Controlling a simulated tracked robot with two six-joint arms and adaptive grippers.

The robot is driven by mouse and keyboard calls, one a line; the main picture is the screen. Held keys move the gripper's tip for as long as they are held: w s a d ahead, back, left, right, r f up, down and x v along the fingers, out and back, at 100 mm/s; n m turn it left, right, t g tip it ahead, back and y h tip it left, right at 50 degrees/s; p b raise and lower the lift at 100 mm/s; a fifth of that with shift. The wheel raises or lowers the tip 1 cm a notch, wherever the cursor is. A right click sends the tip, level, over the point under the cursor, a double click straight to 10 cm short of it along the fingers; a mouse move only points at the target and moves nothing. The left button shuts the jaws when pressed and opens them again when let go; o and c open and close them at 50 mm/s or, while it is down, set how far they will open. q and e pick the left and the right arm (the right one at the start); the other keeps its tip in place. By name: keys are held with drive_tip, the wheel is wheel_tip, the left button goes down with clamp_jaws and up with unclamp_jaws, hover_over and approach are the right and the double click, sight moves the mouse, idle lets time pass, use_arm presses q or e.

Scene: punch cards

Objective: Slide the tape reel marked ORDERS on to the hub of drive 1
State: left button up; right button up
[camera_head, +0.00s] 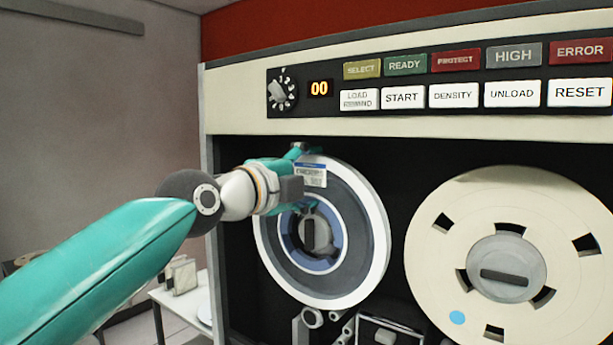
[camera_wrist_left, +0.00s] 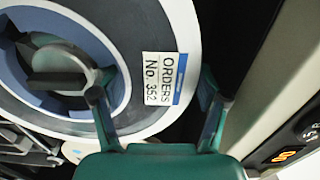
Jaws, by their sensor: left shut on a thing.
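The tape reel marked ORDERS (camera_head: 365,220) has a white rim, a grey body and a blue inner ring. It stands upright against the drive's dark face at the left. The hub (camera_head: 316,233) shows through the reel's centre; I cannot tell how far on the reel sits. My left gripper (camera_head: 306,178) is shut on the reel's upper left part. In the left wrist view the label "ORDERS No. 352" (camera_wrist_left: 163,78) lies between the fingers of the left gripper (camera_wrist_left: 153,98), and the hub (camera_wrist_left: 62,65) shows inside the reel's opening. My right gripper is not in view.
A cream reel (camera_head: 430,262) with a grey hub sits to the right on the same drive. A panel of buttons (camera_head: 455,97) and a display (camera_head: 319,89) run above. Rollers (camera_head: 312,318) sit below the ORDERS reel. A white table (camera_head: 180,304) stands at lower left.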

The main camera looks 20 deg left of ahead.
use_arm(q)
drive_tip(key=shift+p+x, duration=0.35)
drive_tip(key=shift+x, duration=0.9)
drive_tip(key=o, duration=1.8)
drive_tip(key=shift+r, duration=0.1)
drive_tip(key=shift+w+f, duration=0.1)
drive_tip(key=shift+f, duration=0.1)
drive_tip(key=shift+c, duration=1.1)
